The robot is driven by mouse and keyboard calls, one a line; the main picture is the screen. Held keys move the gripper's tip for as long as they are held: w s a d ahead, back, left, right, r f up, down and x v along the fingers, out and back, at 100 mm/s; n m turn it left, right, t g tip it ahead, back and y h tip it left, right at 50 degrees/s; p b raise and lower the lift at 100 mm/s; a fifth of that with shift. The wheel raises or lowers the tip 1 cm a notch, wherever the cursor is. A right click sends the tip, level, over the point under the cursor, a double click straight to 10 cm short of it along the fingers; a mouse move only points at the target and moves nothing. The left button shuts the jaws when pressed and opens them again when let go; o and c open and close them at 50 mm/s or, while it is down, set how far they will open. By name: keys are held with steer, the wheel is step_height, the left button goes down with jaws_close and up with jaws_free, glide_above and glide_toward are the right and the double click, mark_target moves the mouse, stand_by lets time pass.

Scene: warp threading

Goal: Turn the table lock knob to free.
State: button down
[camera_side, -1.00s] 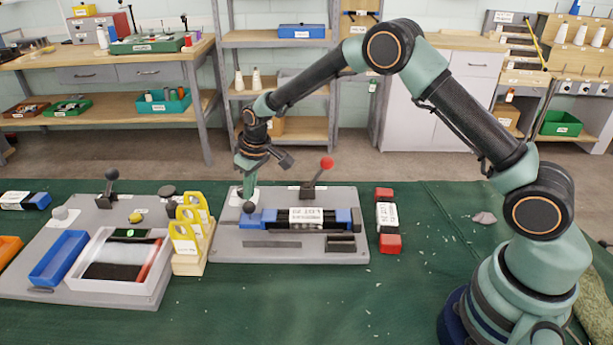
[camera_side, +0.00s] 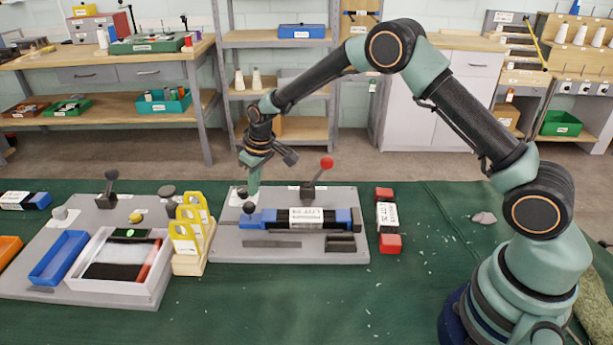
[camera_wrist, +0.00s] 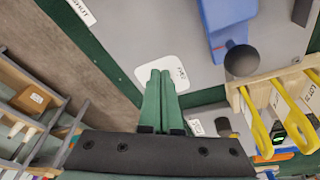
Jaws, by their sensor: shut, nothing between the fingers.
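A dark ball knob (camera_side: 249,207) sits on a short stem at the left blue end (camera_side: 268,216) of the right-hand grey fixture plate; I take it for the lock knob. In the wrist view the ball (camera_wrist: 242,60) lies right of my fingertips, beside the blue part (camera_wrist: 226,22). My gripper (camera_side: 252,195) points down just behind the ball, over a white label (camera_side: 238,196) on the plate. Its green fingers (camera_wrist: 161,76) are shut together and empty, and the ball is apart from them in the wrist view. The label's lettering is too small to read surely.
A red-ball lever (camera_side: 326,163) rises behind the dark labelled cylinder (camera_side: 300,217). Yellow upright tags in a wooden holder (camera_side: 190,262) stand close left of the plate, beside a white tray (camera_side: 118,289). Red-ended block (camera_side: 388,243) lies right.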

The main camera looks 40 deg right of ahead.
steer(key=shift+w+d, duration=0.25)
steer(key=shift+d, duration=0.05)
stand_by(0.4)
steer(key=shift+s+d, duration=0.1)
steer(key=shift+s+d, duration=0.15)
steer(key=shift+s, duration=0.1)
step_height(320, 180, up, 6)
stand_by(0.5)
steer(key=shift+s+a+f, duration=0.1)
steer(key=shift+a+f, duration=0.3)
steer(key=shift+f, duration=0.6)
steer(key=shift+s+a+f, duration=0.1)
steer(key=shift+a+f, duration=0.35)
steer(key=shift+f, duration=0.6)
steer(key=shift+s+a+f, duration=0.1)
steer(key=shift+a+f, duration=0.3)
steer(key=shift+f, duration=0.6)
steer(key=shift+w, duration=0.35)
